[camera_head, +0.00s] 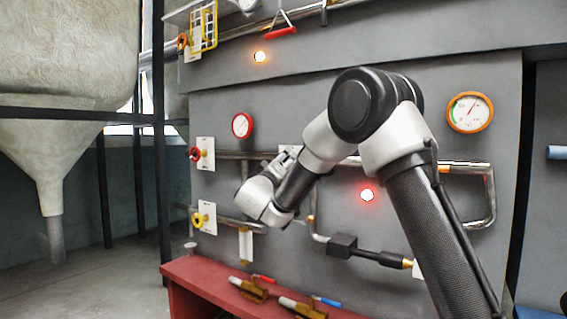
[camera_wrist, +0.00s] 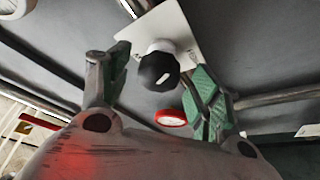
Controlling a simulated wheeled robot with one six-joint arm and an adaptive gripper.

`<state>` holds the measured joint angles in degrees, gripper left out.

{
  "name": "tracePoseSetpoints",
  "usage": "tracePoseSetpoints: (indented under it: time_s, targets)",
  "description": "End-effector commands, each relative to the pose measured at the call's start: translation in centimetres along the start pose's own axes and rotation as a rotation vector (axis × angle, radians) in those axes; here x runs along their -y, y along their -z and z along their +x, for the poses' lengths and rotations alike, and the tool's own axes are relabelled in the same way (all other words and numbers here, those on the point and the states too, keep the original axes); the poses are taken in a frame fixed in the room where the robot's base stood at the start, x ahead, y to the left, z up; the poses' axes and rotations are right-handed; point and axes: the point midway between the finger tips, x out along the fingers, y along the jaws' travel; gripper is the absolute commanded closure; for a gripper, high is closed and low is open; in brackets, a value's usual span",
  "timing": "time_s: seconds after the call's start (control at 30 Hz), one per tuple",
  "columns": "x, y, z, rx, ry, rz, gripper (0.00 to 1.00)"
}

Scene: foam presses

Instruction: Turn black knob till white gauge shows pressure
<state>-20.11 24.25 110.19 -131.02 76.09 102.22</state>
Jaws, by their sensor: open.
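The black knob (camera_wrist: 158,71), with a white mark on its face, sits on a white plate (camera_wrist: 187,28) in the wrist view. My gripper (camera_wrist: 160,75) is open, with one green-padded finger on each side of the knob; I cannot tell whether either touches it. In the head view the plate (camera_head: 285,149) shows only in part, and my arm hides the knob. A white-rimmed round gauge (camera_head: 247,4) is cut off at the top edge, so its reading cannot be told. A round whitish thing (camera_wrist: 14,8) is cut off in the wrist view.
A red-rimmed gauge (camera_head: 241,125) and an orange-rimmed gauge (camera_head: 470,112) are on the grey panel. Red (camera_head: 195,153) and yellow (camera_head: 198,219) valve handles are at left. Pipes (camera_head: 465,165) run along the panel. A red bench (camera_head: 195,277) with markers stands below.

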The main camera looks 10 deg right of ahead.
Motion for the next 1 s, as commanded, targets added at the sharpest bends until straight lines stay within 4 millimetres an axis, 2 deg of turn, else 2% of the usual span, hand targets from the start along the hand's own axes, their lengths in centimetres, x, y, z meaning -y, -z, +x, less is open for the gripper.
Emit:
tracePoseSetpoints:
  time_s: [0.2, 0.43, 0.67, 0.9, 1.0]
  targets:
    - [0.1, 0.1, -5.2, -0.002, 0.005, 0.0, 0.37]
    - [0.1, 0.0, -9.0, 0.0, 0.004, 0.0, 0.37]
    - [0.1, -0.1, -10.0, 0.001, 0.002, 0.0, 0.37]
    - [0.0, -0.2, -9.8, 0.003, 0.0, -0.001, 0.37]
    - [-1.1, -0.2, -9.3, 0.007, -0.016, 0.008, 0.37]
